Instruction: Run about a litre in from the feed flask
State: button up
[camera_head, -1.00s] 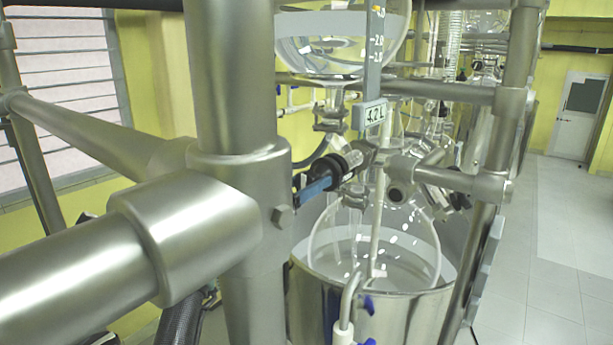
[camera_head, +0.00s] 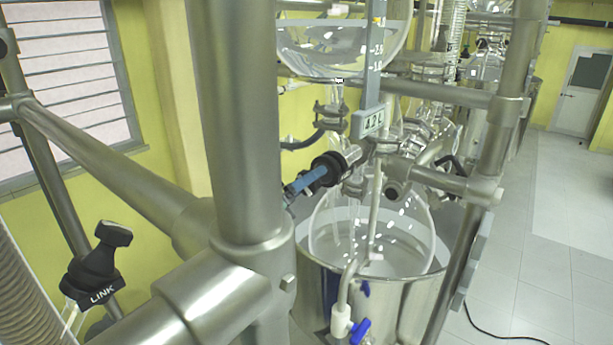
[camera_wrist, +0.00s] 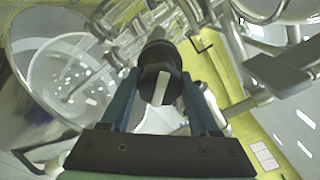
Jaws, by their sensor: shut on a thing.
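The feed flask (camera_head: 340,62), a round clear glass vessel with pale contents, hangs at the top of the head view. Below the flask's outlet, a black valve knob (camera_head: 329,167) sits on the glass line. My gripper's blue fingers (camera_head: 308,181) are shut on this knob; in the wrist view my gripper (camera_wrist: 159,88) has a finger on each side of the knob (camera_wrist: 161,62). The round glass reactor (camera_head: 408,225) sits below in a steel bath (camera_head: 400,306). Any flow is unclear.
Thick steel frame posts (camera_head: 240,120) and a crossbar (camera_head: 120,170) stand close in front at left. A blue-handled tap (camera_head: 359,331) is at the bath front. A black LINK device (camera_head: 97,270) is at lower left. Open tiled floor (camera_head: 560,240) lies right.

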dwell(0.3)
jog(key=o, duration=1.4)
jog(key=shift+s+a, duration=0.1)
jog(key=shift+b+v, duration=2.3)
jog(key=shift+v, duration=4.05)
